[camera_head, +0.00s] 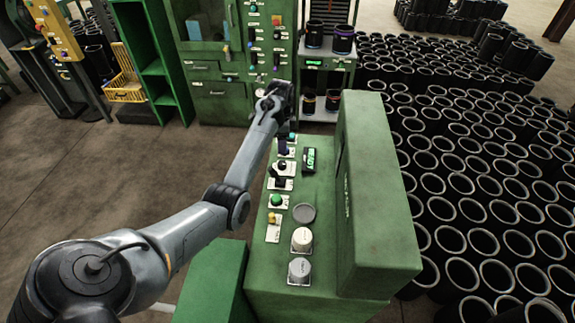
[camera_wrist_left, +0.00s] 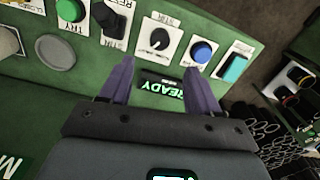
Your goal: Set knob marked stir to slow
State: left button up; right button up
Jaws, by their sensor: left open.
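The stir knob (camera_wrist_left: 158,39) is a small round black knob with a light mark on a white plate, in the left wrist view. Its label appears upside down; the finer print is too small to read. In the head view the knob (camera_head: 281,166) sits on the green console's left strip. My left gripper (camera_wrist_left: 158,66) is open and empty, its two purple fingers pointing at the panel on either side of the knob in the picture. They look apart from it. In the head view the left gripper (camera_head: 284,146) hangs over the panel's far part. My right gripper is not in view.
Close to the knob are a black selector (camera_wrist_left: 108,18), a blue button (camera_wrist_left: 201,52), a teal switch (camera_wrist_left: 235,68) and the lit READY display (camera_wrist_left: 161,86). The console's tall green housing (camera_head: 375,190) stands to the right. Black sleeves (camera_head: 470,180) fill the floor beyond.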

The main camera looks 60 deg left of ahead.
aim_at(282, 163)
pick_arm(q)
notch_tip(282, 163, down, 10)
jog(key=shift+f, duration=0.1)
dwell(0.4)
jog(key=shift+c, duration=0.4)
jog(key=c, duration=1)
